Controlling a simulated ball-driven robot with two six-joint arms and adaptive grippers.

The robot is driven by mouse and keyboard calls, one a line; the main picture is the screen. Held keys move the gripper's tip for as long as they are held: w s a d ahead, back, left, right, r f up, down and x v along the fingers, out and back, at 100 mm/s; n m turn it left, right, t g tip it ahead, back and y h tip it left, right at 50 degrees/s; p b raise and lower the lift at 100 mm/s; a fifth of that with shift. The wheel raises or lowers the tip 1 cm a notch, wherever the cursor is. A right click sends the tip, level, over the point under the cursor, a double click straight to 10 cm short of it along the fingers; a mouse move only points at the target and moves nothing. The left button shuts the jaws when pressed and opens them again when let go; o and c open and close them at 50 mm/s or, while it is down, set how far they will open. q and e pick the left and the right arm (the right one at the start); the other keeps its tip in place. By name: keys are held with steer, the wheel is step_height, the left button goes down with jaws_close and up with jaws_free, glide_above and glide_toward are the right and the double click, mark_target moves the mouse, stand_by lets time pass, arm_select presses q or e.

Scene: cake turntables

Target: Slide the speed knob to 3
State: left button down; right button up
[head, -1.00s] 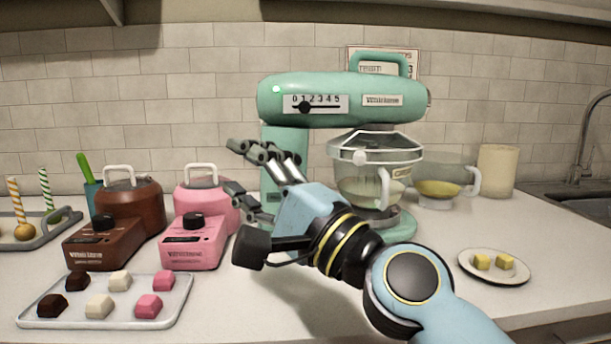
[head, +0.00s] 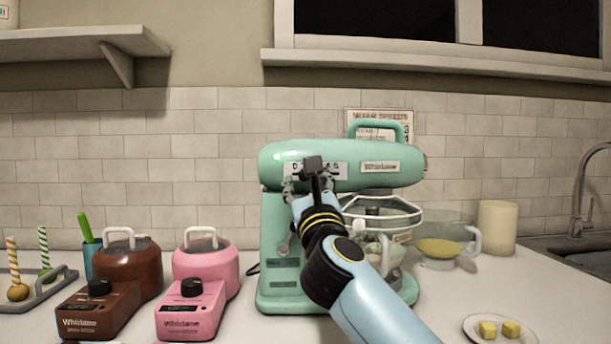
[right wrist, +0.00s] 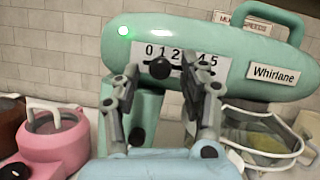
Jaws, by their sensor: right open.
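The teal mixer (head: 283,240) stands on the counter. Its white speed scale (right wrist: 150,52) runs from 0 to 5, with the 3 hard to see. The black speed knob (right wrist: 160,68) sits under about the 1 in the right wrist view. In the head view my arm hides the knob and most of the scale. My right gripper (right wrist: 160,88) is open, its fingers on either side of the knob with gaps; it also shows in front of the scale in the head view (head: 308,183). I cannot tell whether it touches the panel. My left gripper is out of view.
A glass mixer bowl (head: 375,215) hangs below the head at right. A jug of yellow batter (head: 438,248) and a plate (head: 472,330) stand to the right. Pink (head: 190,312) and brown (head: 98,310) melting pots stand at left.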

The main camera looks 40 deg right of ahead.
steer(key=shift+w+d+r, duration=0.25)
steer(key=shift+w+d, duration=0.05)
steer(key=shift+w, duration=0.2)
jaws_close()
